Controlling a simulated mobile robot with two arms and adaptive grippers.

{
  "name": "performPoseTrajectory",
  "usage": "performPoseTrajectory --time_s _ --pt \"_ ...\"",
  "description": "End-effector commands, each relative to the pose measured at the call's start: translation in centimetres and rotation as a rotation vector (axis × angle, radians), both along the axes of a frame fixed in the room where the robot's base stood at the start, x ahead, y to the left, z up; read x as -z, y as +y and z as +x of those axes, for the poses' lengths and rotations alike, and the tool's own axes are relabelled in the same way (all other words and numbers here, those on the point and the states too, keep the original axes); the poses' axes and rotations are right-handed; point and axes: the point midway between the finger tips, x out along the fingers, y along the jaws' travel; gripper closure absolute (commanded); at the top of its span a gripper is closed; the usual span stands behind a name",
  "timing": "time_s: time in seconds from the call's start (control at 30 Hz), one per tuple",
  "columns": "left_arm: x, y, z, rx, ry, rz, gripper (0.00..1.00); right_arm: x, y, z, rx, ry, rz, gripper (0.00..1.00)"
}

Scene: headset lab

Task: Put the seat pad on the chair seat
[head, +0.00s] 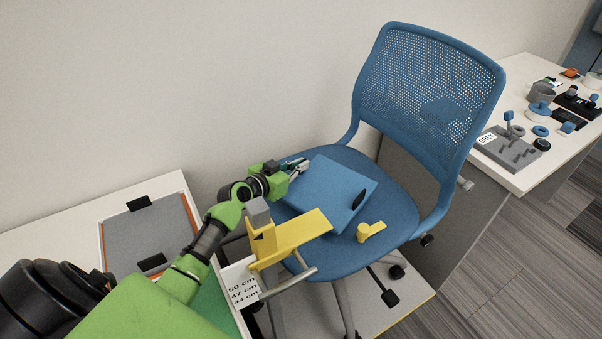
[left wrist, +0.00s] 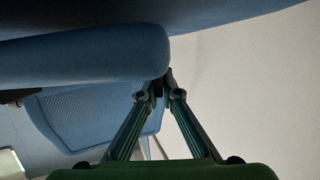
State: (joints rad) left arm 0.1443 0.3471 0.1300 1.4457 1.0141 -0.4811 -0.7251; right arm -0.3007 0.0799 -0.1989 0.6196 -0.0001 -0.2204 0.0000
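The seat pad (head: 328,187) is a light blue square with a black tab on its right edge. It lies over the seat of the blue chair (head: 385,222), slightly turned; I cannot tell if it rests fully on it. My left gripper (head: 299,166) is at the pad's left edge. In the left wrist view, which looks upside down, its fingertips (left wrist: 164,88) close in on a dark tab at the edge of the pad (left wrist: 90,58). The chair seat (left wrist: 210,14) fills the top there. My right gripper is not in view.
A grey tray (head: 150,238) with black tabs is on the left table. Parts fill the right table (head: 497,177). The backrest (head: 430,85) rises behind.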

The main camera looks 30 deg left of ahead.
Motion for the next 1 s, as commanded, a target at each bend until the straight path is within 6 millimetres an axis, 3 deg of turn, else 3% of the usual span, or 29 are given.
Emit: performPoseTrajectory --time_s 0.13,1.0 --pt "2.0 0.0 0.0 -0.001 0.000 -0.002 1.00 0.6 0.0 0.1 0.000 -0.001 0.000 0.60" --pt "3.6 -0.1 -0.1 0.002 0.004 -0.001 1.00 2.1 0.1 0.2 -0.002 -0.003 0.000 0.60"
